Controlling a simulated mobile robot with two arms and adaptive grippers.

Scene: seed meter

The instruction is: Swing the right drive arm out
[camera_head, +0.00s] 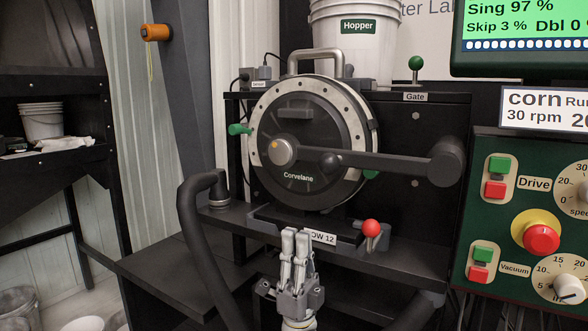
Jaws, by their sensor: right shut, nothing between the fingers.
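The drive arm (385,162) is a dark bar lying almost level across the right front of the round seed meter (299,189), marked Corvelane. My left gripper is not in view.
A red-knobbed lever (371,232) stands right of my right gripper. A thick black hose (190,215) curves at the left. A green control panel (530,220) is at the right. The white hopper (352,50) and green-knobbed gate lever (415,65) are above.

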